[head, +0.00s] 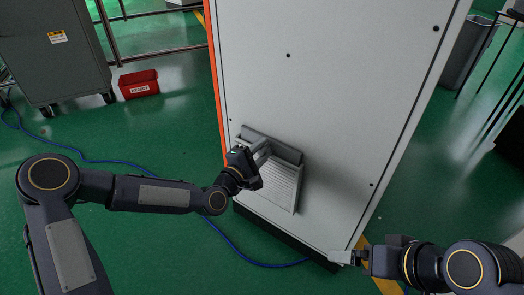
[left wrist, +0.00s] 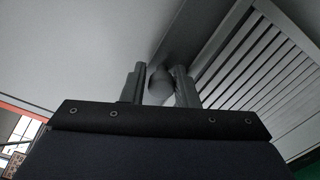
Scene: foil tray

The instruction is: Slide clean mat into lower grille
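The lower grille (head: 275,186), a light louvred panel, sits low on the cabinet front; its slats (left wrist: 265,65) fill the right of the left wrist view. A darker grey strip (head: 287,153), seemingly the top part of the mat, stands along the grille's upper edge; the rest is hidden. My left gripper (head: 262,149) is at this strip. In the left wrist view its fingers (left wrist: 160,86) close on a rounded grey piece, seemingly the mat's grip. My right gripper (head: 345,257) is beside the cabinet's lower right corner, apart from the grille; its finger gap is unclear.
The tall light grey cabinet (head: 335,95) has an orange left edge. A red box (head: 139,84) lies on the green floor near a dark wheeled cabinet (head: 52,55). A blue cable (head: 218,229) crosses the floor. A grey bin (head: 467,52) stands at the back right.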

